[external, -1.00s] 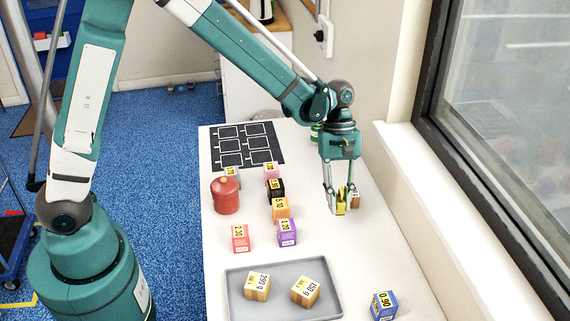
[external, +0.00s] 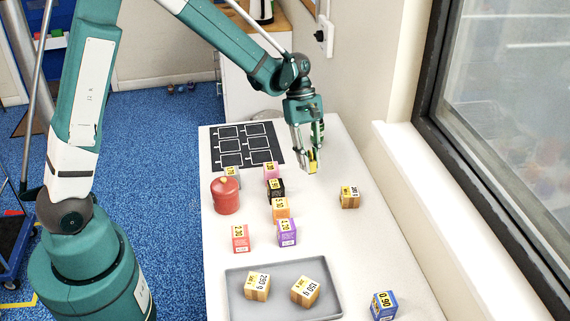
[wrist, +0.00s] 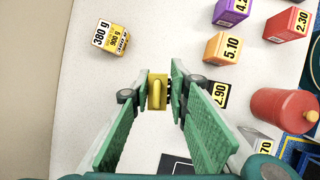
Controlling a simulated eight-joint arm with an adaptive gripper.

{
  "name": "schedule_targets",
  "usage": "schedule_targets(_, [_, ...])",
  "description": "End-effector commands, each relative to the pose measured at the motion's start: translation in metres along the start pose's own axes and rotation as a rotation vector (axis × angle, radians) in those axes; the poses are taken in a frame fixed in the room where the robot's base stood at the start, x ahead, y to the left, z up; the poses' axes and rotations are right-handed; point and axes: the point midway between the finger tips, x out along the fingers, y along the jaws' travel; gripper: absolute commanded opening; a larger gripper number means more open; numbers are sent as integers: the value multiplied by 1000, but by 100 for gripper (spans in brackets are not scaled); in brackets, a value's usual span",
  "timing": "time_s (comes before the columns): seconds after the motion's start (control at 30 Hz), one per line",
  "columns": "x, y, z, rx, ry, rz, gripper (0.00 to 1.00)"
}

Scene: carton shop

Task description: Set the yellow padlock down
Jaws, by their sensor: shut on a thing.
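The yellow padlock (external: 313,160) is between the fingertips of my gripper (external: 309,168), above the white table. In the wrist view the padlock (wrist: 157,91) sits at the fingertips of my gripper (wrist: 158,93), which is shut on it. The table is visible below it in that view. Its exact height above the table cannot be told. My fingers hide part of it.
A wooden weight-marked cube (external: 349,197) stands alone at right. Several price-marked boxes, such as the orange one (external: 281,208), and a red canister (external: 226,195) stand left. A black grid mat (external: 247,146) lies behind. A grey tray (external: 236,306) holds two cubes; a blue box (external: 383,305) stands beside it.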

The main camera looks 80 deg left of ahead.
Motion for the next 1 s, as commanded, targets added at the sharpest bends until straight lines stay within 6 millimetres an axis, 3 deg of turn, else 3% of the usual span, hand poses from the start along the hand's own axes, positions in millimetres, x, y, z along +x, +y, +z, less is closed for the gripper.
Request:
schedule_targets(0.57, [-54, -33, -128, -192, 1, 82, 1])
schedule_targets(1.0, [-93, -75, -219, -336, 2, 143, 1])
